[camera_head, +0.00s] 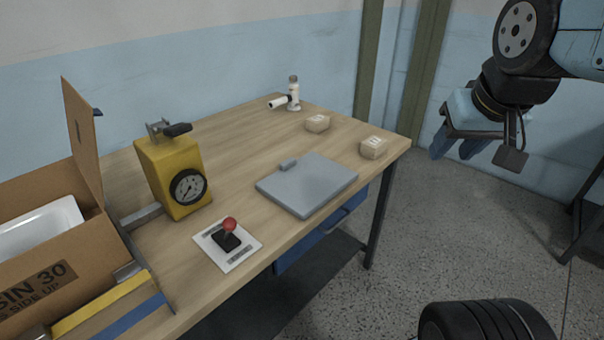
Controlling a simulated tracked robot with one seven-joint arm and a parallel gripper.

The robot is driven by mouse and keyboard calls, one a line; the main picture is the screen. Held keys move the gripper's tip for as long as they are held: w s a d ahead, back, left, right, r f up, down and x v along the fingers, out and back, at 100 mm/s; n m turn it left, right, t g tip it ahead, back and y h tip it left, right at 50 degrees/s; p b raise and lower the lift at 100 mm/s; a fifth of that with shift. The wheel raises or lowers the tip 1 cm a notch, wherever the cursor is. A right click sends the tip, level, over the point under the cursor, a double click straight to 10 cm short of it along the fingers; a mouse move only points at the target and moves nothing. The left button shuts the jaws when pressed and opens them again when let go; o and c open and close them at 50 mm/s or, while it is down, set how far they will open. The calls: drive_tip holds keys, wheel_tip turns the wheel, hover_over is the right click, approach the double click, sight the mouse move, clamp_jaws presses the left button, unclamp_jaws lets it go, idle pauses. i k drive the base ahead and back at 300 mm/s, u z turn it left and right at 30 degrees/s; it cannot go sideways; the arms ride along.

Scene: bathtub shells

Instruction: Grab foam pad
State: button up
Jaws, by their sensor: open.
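A flat grey slab (318,188) lies on the wooden table near its front edge, right of centre.
An open cardboard box (50,275) is at the left.

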sight(302, 186)
drive_tip(key=i, duration=0.85)
drive_tip(key=z, duration=0.05)
